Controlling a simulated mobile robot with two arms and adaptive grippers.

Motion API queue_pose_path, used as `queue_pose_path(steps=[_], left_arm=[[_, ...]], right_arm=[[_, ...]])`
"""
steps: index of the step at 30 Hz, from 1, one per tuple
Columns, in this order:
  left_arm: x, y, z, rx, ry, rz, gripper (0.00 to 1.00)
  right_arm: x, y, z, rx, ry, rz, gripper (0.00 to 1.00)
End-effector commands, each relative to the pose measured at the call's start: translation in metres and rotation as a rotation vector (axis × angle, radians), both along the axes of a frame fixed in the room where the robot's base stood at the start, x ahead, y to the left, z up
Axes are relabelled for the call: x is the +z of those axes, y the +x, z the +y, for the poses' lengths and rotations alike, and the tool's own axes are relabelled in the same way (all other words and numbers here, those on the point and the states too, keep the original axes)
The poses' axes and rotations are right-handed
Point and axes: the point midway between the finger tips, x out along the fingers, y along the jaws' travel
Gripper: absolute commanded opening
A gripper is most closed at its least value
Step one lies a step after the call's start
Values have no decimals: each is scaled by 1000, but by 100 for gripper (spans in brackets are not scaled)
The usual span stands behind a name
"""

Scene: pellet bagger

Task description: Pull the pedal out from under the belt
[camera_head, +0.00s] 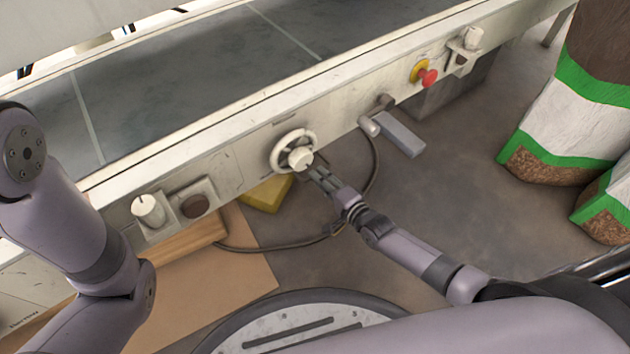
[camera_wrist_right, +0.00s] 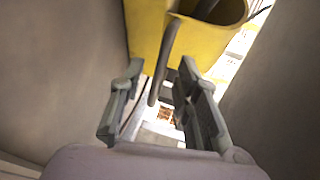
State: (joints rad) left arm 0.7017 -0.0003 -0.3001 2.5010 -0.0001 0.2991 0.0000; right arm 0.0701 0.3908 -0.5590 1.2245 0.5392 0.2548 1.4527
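The yellow pedal (camera_head: 264,194) sits on the floor under the belt's front edge, partly hidden by the belt frame and handwheel. In the right wrist view its yellow housing (camera_wrist_right: 148,28) is straight ahead, with a dark opening at the upper right. My right gripper (camera_head: 314,172) is near the handwheel, just right of the pedal in the head view. In the wrist view my right gripper (camera_wrist_right: 161,72) has its fingers apart. A dark curved cable or rod (camera_wrist_right: 166,62) shows between them; I cannot tell whether it touches a finger. My left gripper is out of view.
The handwheel (camera_head: 276,156) sticks out above the pedal. A dark cable (camera_head: 275,247) loops over the floor. A grey lever (camera_head: 400,134) and red button (camera_head: 428,77) are on the belt frame. Cardboard (camera_head: 225,285) lies at left; pellet bags (camera_head: 570,125) stand at right.

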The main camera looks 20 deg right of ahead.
Motion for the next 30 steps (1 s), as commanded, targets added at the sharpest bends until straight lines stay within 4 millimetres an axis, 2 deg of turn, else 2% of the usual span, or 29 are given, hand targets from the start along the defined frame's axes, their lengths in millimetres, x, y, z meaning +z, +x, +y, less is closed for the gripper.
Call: queue_pose_path(steps=[1,7,17,30], left_arm=[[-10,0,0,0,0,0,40],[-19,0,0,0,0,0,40],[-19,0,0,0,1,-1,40],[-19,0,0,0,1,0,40]], right_arm=[[-6,8,3,0,1,-2,30],[-7,26,9,0,0,0,30],[-6,28,11,0,0,0,30],[-6,28,10,0,0,0,1]])
